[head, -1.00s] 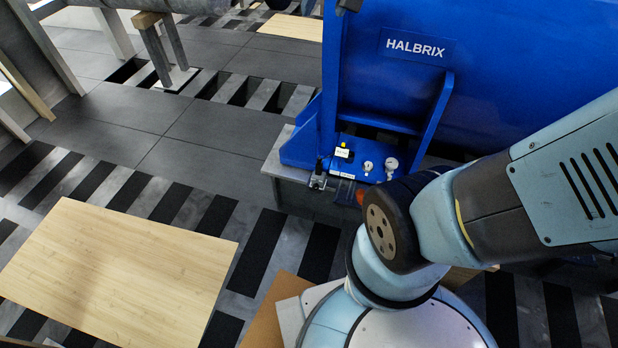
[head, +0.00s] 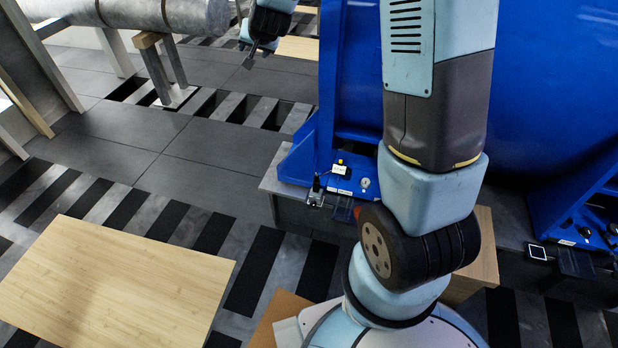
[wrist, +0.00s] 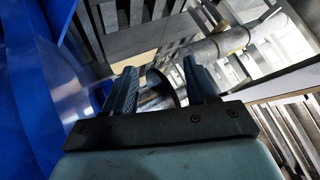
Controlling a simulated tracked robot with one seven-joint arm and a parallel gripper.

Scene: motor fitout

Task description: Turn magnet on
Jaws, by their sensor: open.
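The large blue machine (head: 335,70) stands at the right of the head view. On its base is a small blue control panel (head: 346,178) with a yellow-topped part (head: 340,162), a white label and a round gauge (head: 364,183). I cannot tell which part, if any, switches a magnet. My gripper (head: 252,58) is up at the top of the head view, left of the machine and well away from the panel. In the wrist view its two fingers (wrist: 160,70) are apart, with a round metal piece (wrist: 160,90) showing behind the gap. Contact with it cannot be told.
A large grey cylinder (head: 165,12) rests on a stand (head: 157,65) at the upper left. A light wooden board (head: 110,285) lies at the lower left. A second blue bracket (head: 575,205) with small devices is at the right. The grey floor plates between (head: 215,140) are clear.

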